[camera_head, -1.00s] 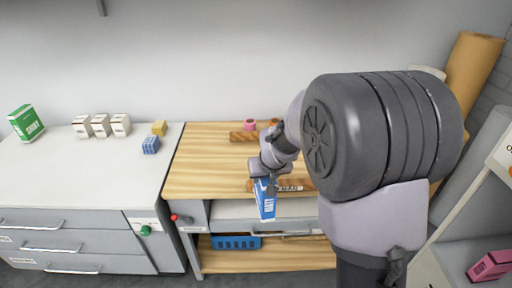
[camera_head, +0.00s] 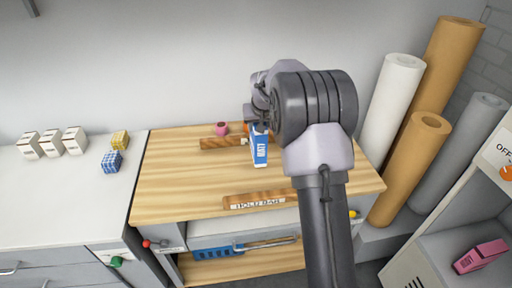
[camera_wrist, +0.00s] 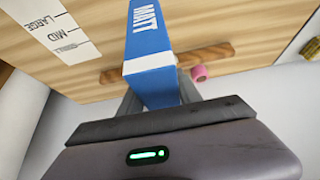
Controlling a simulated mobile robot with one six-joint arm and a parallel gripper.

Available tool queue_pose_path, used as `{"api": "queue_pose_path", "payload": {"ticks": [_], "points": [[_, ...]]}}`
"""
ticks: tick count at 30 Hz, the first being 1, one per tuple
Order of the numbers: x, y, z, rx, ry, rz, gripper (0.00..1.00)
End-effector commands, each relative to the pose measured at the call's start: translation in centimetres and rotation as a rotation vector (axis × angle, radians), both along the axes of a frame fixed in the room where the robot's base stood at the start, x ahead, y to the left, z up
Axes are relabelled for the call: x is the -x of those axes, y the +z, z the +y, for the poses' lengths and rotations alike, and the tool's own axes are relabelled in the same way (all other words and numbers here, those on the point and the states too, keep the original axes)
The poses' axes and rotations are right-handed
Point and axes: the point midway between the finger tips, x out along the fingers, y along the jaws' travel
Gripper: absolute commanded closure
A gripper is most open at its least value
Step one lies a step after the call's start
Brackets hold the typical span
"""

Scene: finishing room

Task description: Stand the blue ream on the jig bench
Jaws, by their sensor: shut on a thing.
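The blue ream (camera_head: 260,149) is a blue and white upright packet over the wooden jig bench (camera_head: 180,180). My gripper (camera_head: 257,122) is shut on its upper end. Part of the ream's top is hidden by my gripper.
A wooden bar (camera_head: 222,142) and a pink roll (camera_head: 221,128) lie at the back of the bench. A labelled wooden strip (camera_head: 254,201) lies along its front edge. Paper rolls (camera_head: 410,165) stand to the right. Boxes (camera_head: 52,143) sit on the left cabinet.

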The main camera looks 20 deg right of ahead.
Motion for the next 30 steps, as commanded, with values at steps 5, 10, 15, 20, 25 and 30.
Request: {"api": "queue_pose_path", "payload": {"ticks": [5, 10, 15, 20, 25, 30], "points": [[-0.1, -3.4, 0.0, 0.001, 0.001, -0.003, 1.00], [0.0, -6.8, 0.0, 0.001, 0.002, -0.001, 1.00], [-0.1, -7.0, 0.0, 0.002, 0.001, -0.004, 1.00], [-0.1, -7.2, 0.0, 0.002, 0.001, -0.004, 1.00], [0.0, -7.4, 0.0, 0.001, 0.001, -0.001, 0.42], [0.0, -7.4, 0.0, 0.001, 0.001, -0.001, 0.37]]}}
